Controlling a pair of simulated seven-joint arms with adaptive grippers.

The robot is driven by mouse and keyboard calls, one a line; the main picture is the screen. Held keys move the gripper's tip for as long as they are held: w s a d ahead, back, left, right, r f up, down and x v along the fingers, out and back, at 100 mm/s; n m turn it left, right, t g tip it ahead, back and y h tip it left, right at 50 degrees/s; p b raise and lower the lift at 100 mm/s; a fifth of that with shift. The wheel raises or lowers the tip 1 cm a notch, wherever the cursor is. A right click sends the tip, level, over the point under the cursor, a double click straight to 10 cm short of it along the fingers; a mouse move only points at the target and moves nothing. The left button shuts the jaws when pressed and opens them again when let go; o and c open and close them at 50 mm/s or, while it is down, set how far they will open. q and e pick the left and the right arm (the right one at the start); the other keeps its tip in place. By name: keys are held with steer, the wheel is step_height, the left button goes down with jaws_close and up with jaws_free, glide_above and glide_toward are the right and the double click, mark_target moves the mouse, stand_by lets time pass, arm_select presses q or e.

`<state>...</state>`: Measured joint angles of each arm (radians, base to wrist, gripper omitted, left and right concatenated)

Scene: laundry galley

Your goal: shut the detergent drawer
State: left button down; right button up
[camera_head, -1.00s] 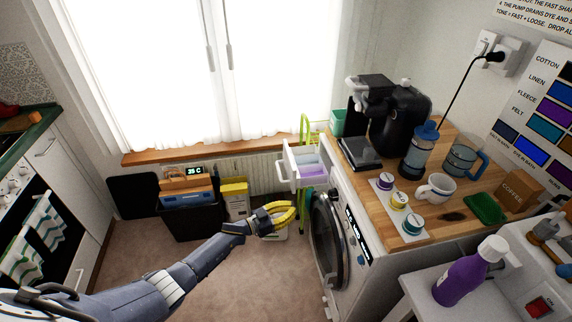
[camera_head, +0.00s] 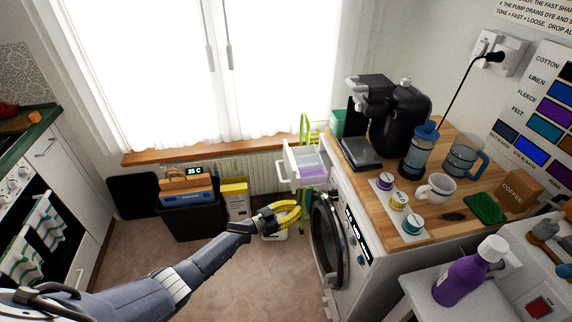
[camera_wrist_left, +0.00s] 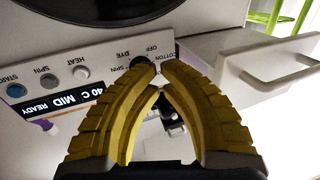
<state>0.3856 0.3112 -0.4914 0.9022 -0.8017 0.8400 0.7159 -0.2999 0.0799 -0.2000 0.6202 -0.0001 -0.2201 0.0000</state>
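The detergent drawer (camera_head: 300,182) of the white washing machine (camera_head: 345,215) is open. It sticks out to the left from the machine's far top corner, with purple content inside and a white handle (camera_head: 282,172) on its front. In the left wrist view the drawer's front (camera_wrist_left: 232,82) and handle (camera_wrist_left: 272,66) are at the right. My left gripper (camera_head: 298,212) has yellow fingers and is below and in front of the drawer, apart from it. In the left wrist view its fingertips (camera_wrist_left: 160,76) come together, with nothing between them. My right gripper is not in view.
The round washer door (camera_head: 328,240) is right of my left gripper. A dark bin (camera_head: 195,222) and a yellow box (camera_head: 235,197) stand left of the drawer. The wooden worktop (camera_head: 452,226) holds a coffee machine (camera_head: 395,115) and cups.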

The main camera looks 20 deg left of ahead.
arm_select(q)
steer(key=shift+w+d, duration=0.9)
steer(key=shift+d, duration=0.9)
steer(key=shift+w+d, duration=0.95)
steer(key=shift+d, duration=0.8)
steer(key=shift+w+d, duration=0.9)
steer(key=shift+d, duration=0.9)
steer(key=shift+w+d, duration=0.1)
